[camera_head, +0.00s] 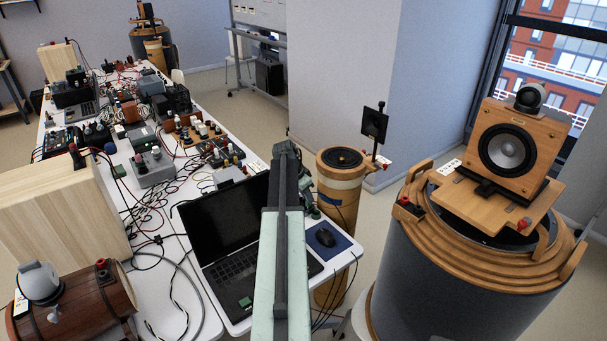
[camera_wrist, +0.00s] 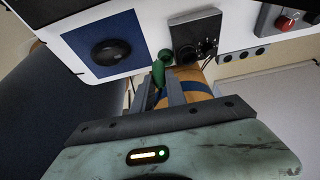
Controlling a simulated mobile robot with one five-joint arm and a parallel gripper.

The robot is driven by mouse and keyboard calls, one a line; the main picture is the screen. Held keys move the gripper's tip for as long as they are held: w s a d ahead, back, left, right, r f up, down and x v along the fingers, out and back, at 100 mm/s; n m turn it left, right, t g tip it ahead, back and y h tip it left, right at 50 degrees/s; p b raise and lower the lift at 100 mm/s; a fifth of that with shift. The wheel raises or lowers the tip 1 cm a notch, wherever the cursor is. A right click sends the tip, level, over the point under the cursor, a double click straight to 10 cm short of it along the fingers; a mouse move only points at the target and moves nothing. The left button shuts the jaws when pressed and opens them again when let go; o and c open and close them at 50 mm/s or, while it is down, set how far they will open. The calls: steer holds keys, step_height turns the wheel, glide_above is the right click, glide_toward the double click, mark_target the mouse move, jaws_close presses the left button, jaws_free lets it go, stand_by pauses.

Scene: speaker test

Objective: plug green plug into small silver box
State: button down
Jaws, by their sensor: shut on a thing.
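In the wrist view, my gripper (camera_wrist: 172,92) is shut on a green plug (camera_wrist: 159,72), held near the table edge. The plug's upper end is close to a small dark-grey box (camera_wrist: 194,36) with black knobs or sockets; I cannot tell whether they touch. This box looks dark rather than silver. In the head view, a small green part (camera_head: 315,213) shows just right of my arm, beside the mouse pad; my fingers are mostly hidden there. A small light-grey box (camera_head: 228,175) stands behind the laptop.
A wooden cylinder (camera_head: 341,180) stands past the table edge. A large drum (camera_head: 440,270) with a speaker (camera_head: 508,147) stands at right.

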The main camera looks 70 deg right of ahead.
steer(key=w+d+r+n+p, duration=0.2)
steer(key=w+d+r+n, duration=0.1)
steer(key=d, duration=0.3)
steer(key=shift+t+h, duration=0.3)
steer(key=shift+t, duration=0.1)
steer(key=shift+d+f+b, duration=0.1)
steer(key=shift+f+b, duration=2.25)
steer(key=shift+b, duration=0.2)
steer(key=shift+f+b, duration=1.4)
steer(key=shift+f, duration=0.05)
steer(key=c, duration=1.3)
jaws_free()
steer(key=shift+o, duration=0.2)
steer(key=o, duration=0.4)
steer(key=shift+r, duration=0.1)
